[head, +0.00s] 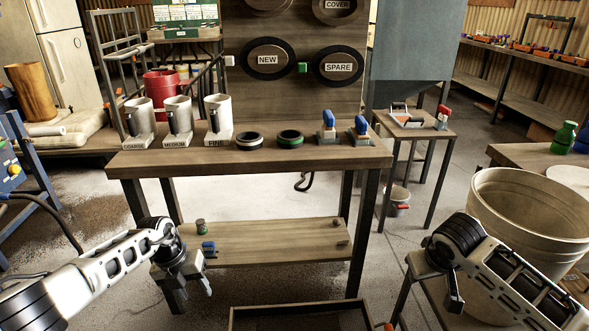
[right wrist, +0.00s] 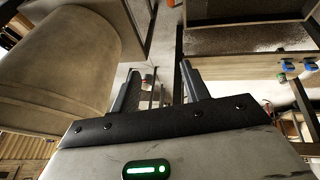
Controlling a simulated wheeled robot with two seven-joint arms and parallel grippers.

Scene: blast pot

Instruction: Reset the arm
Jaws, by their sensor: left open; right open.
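My left arm comes in from the left in the head view. Its gripper (head: 197,284) points down in front of the workbench's lower shelf, open and empty. My right arm comes in from the lower right. Its gripper (head: 455,297) hangs down just left of the large beige pot, open, with little of it showing. In the right wrist view the right gripper's two fingers (right wrist: 160,88) stand apart with nothing between them.
The workbench (head: 300,158) carries cups, rings and blue-handled tools. The beige pot (head: 520,215) stands close beside my right arm. A dark tray (head: 310,312) lies at the bottom middle. A small side table (head: 425,128) stands behind right.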

